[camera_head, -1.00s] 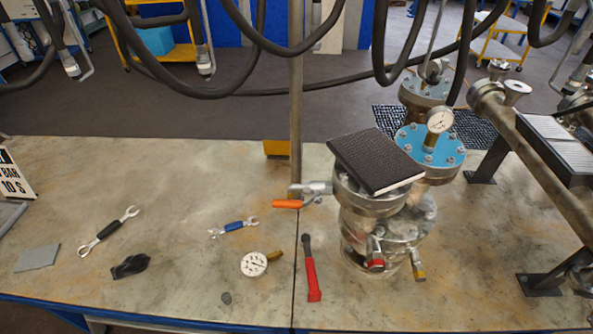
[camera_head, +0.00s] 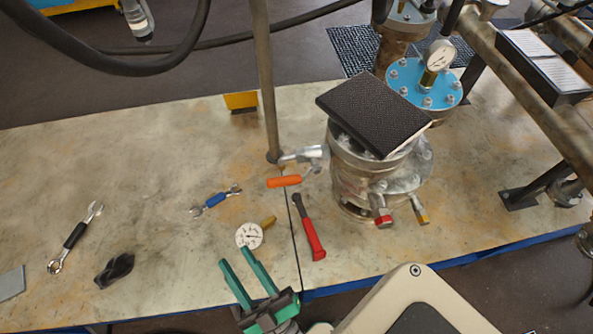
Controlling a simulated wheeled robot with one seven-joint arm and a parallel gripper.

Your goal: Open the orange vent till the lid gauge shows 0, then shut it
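The orange vent handle (camera_head: 284,181) lies roughly level, just left of the front steel vessel (camera_head: 352,185), beside a silver valve body (camera_head: 303,154). The lid gauge (camera_head: 440,55) is a white dial standing on a blue bolted lid (camera_head: 402,85) behind that vessel. Its face is too small to read. My gripper (camera_head: 234,257) has green fingers, apart and empty. It is at the front edge of the bench, below the orange handle in the picture and apart from it.
A dark book (camera_head: 372,115) lies on the front vessel. A loose gauge (camera_head: 249,235), a red-handled tool (camera_head: 308,228), a blue-handled wrench (camera_head: 215,200) and a black-handled wrench (camera_head: 76,236) lie on the bench (camera_head: 150,160). An upright pipe (camera_head: 265,85) stands behind the handle.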

